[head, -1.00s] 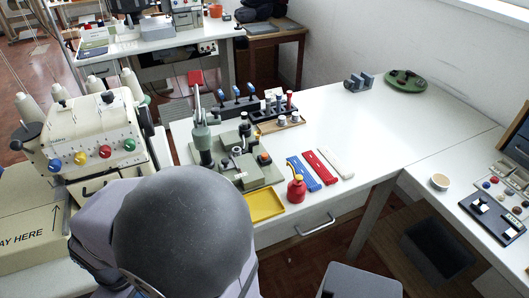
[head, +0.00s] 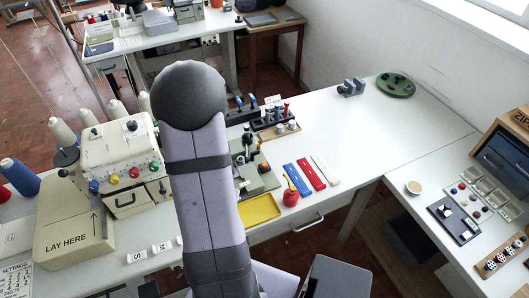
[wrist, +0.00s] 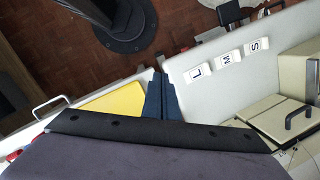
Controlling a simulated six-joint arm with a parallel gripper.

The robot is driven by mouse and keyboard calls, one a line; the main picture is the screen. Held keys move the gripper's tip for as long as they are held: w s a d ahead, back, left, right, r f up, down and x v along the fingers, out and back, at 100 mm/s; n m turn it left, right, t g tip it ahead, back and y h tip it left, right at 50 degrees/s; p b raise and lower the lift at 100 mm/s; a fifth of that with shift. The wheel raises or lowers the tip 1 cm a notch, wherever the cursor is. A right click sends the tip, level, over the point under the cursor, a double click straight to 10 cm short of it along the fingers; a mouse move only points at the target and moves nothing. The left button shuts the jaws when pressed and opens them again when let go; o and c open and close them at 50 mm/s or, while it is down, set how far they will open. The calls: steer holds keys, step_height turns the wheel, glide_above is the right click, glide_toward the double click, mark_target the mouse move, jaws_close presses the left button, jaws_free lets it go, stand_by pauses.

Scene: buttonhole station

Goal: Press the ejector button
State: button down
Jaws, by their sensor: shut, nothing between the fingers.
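The green machine (head: 268,181) stands on the white table behind the yellow tray, partly hidden by my arm in the head view. It bears small dark and orange parts; I cannot tell which one is the ejector button. In the wrist view, my gripper (wrist: 158,82) shows as dark blue fingers, shut and empty. They are seen over the white table beside the yellow tray (wrist: 118,100). My gripper is hidden behind my arm in the head view. No ejector button shows in the wrist view.
The overlock machine (head: 120,160) is left of my arm, with a cream LAY HERE box (head: 75,225). A red oil can (head: 291,198) and blue, red and white bars (head: 297,178) lie right of the tray. S, M and L tiles (wrist: 228,58) lie near the front edge.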

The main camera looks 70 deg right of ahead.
steer(key=d+m+h, duration=0.1)
steer(key=d, duration=0.2)
steer(key=w+d+m+t+h, duration=0.1)
steer(key=d+m, duration=0.1)
steer(key=d, duration=0.2)
steer(key=w+d+m+h, duration=0.1)
steer(key=d+m, duration=0.1)
steer(key=d, duration=0.2)
steer(key=shift+w+d+f+t, duration=0.15)
steer(key=shift+w+f+t, duration=0.1)
steer(key=shift+t, duration=0.05)
steer(key=d+h, duration=0.1)
steer(key=d, duration=0.1)
steer(key=d+m+h, duration=0.1)
steer(key=d, duration=0.1)
steer(key=d+r+m, duration=0.1)
steer(key=d, duration=0.1)
steer(key=shift+w+h, duration=0.3)
steer(key=shift+h, duration=0.1)
steer(key=s+d+r+m+g+h, duration=0.1)
steer(key=s+d+r+m+h, duration=0.2)
steer(key=d, duration=0.5)
step_height(320, 180, up, 4)
steer(key=m+g+h, duration=0.3)
steer(key=m, duration=0.1)
glide_above(265, 165)
steer(key=shift+w+a+r, duration=0.1)
steer(key=shift+w+a, duration=0.15)
steer(key=shift+a, duration=0.15)
